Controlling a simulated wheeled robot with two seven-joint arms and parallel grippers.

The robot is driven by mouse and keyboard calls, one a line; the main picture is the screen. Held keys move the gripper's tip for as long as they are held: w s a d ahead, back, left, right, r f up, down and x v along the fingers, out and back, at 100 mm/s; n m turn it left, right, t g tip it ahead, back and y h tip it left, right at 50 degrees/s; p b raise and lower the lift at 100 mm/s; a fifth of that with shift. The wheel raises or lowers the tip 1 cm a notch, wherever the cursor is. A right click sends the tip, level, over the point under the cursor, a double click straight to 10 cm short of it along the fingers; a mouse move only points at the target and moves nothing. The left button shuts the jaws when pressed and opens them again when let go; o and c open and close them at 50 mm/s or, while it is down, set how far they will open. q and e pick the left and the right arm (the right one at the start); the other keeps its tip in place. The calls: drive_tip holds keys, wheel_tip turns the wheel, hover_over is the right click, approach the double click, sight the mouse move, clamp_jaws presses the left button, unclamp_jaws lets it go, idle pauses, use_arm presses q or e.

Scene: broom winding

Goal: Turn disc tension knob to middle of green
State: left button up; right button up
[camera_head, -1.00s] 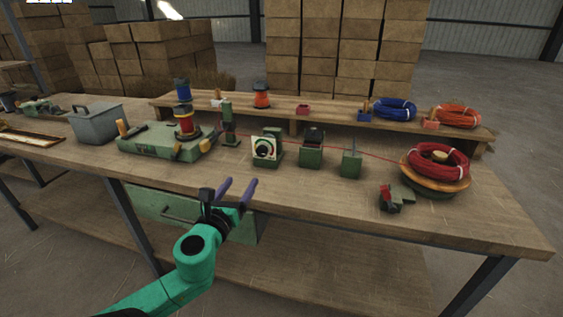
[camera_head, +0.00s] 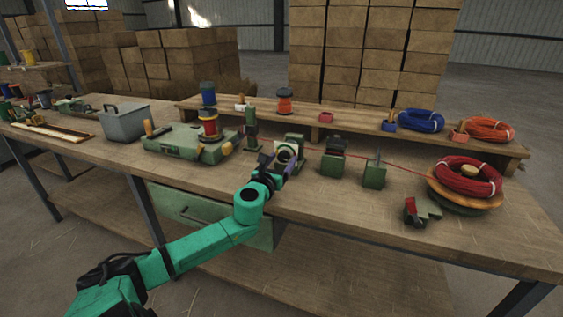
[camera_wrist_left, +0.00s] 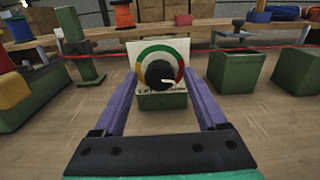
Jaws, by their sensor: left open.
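The disc tension knob (camera_wrist_left: 160,73) is black and round with a white pointer mark. It sits on a white dial plate (camera_wrist_left: 133,48) with a red, yellow and green arc, on a green block (camera_wrist_left: 162,101). The pointer points right, toward the red end of the arc. In the head view the dial unit (camera_head: 288,152) stands mid-table, partly hidden by my arm. My left gripper (camera_head: 280,165) is in front of it. In the left wrist view my left gripper (camera_wrist_left: 157,92) is open, its purple fingers on either side below the knob, with nothing held. My right gripper is not in view.
A red wire (camera_wrist_left: 230,49) runs behind the dial. Green blocks (camera_head: 334,160) stand to its right and a green post (camera_head: 251,128) to its left. A red wire coil (camera_head: 468,177) sits at the right.

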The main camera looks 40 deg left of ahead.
use_arm(q)
clamp_jaws()
drive_tip(key=shift+n, duration=0.4)
drive_tip(key=n+p, duration=0.1)
drive_tip(key=n, duration=0.3)
drive_tip(key=shift+n, duration=0.3)
drive_tip(key=n, duration=0.4)
drive_tip(key=shift+r+n+p, duration=0.1)
drive_tip(key=shift+n+p, duration=0.2)
drive_tip(key=n+p, duration=0.1)
drive_tip(key=n, duration=0.4)
drive_tip(key=shift+n+p, duration=0.55)
drive_tip(key=shift+n, duration=1.85)
